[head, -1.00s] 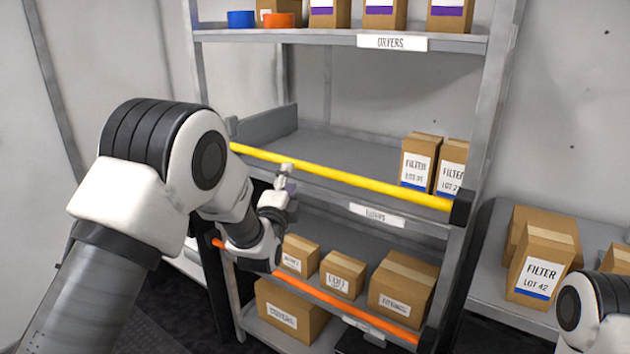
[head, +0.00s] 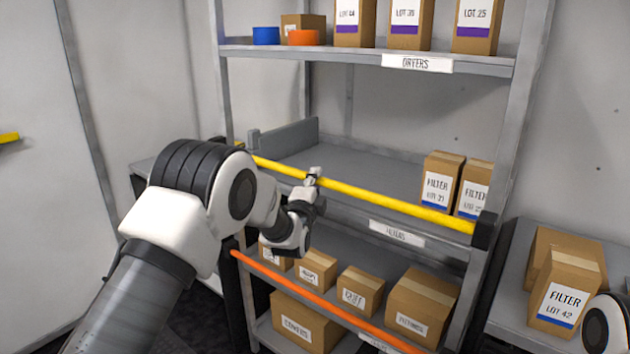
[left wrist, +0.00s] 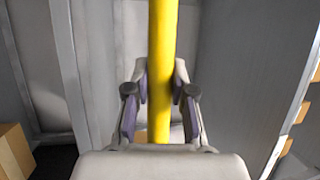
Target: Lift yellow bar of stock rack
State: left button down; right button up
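The yellow bar (head: 400,202) runs across the front of the middle shelf of the stock rack, sloping down to the right in the head view. Its right end meets a dark bracket (head: 484,232). My left gripper (head: 313,177) is at the bar's left part. In the left wrist view the bar (left wrist: 162,40) passes upright between the two fingers of my left gripper (left wrist: 162,75), whose pads lie close against its sides. The gripper looks shut on it. My right gripper is out of view; only a bit of my right arm shows at the lower right.
Filter boxes (head: 440,182) stand at the middle shelf's right end. An orange bar (head: 310,294) crosses the lower shelf before several boxes (head: 360,291). The top shelf (head: 330,52) holds boxes and rolls. A side table (head: 505,300) with boxes stands right. Most of the middle shelf is clear.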

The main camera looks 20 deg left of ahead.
pick_arm(q)
notch_tip(320, 180, up, 24)
jog(key=p, duration=0.9)
jog(key=shift+r, duration=0.25)
jog(key=c, duration=1)
grip_release()
jog(key=shift+a+f, duration=0.1)
jog(key=shift+f, duration=0.05)
jog(key=shift+o, duration=0.2)
jog(key=s+f, duration=0.2)
jog(key=s, duration=0.9)
jog(key=shift+s+d, duration=0.3)
jog(key=shift+s, duration=0.05)
jog(key=shift+f, duration=0.1)
